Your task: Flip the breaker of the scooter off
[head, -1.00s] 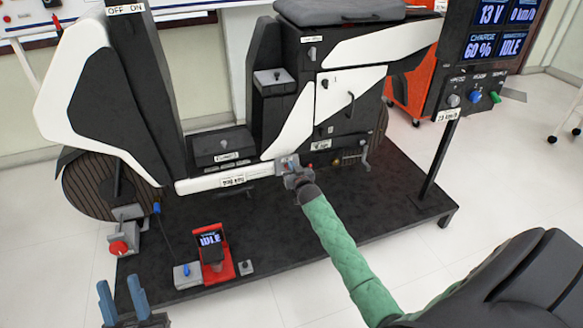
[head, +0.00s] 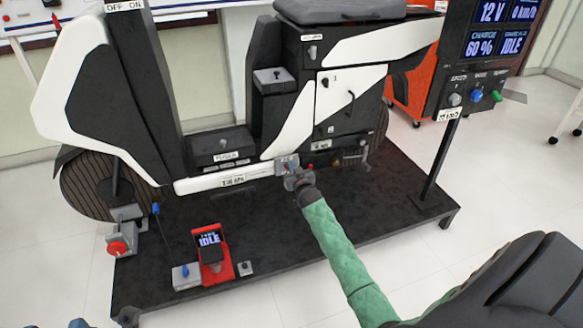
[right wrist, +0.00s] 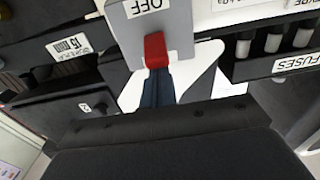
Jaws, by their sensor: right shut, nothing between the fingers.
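The scooter (head: 225,175) stands on a black platform in the head view. Its breaker (head: 287,163) is a small grey box low on the scooter's side. In the right wrist view the breaker is a grey plate (right wrist: 182,22) labelled OFF, with a red lever (right wrist: 156,50) below the label. My right gripper (head: 293,181) is at the breaker. Its blue fingers (right wrist: 158,88) are shut and empty, right at the lower end of the red lever; I cannot tell whether they touch. Only small blue tips of my left gripper (head: 78,323) show at the bottom left edge.
A fuse block (right wrist: 275,42) is right of the breaker in the wrist view. A red-framed display (head: 211,252) reading IDLE is on the platform (head: 300,265). A post carries a display panel (head: 497,30) at right. An orange cabinet (head: 403,85) stands behind.

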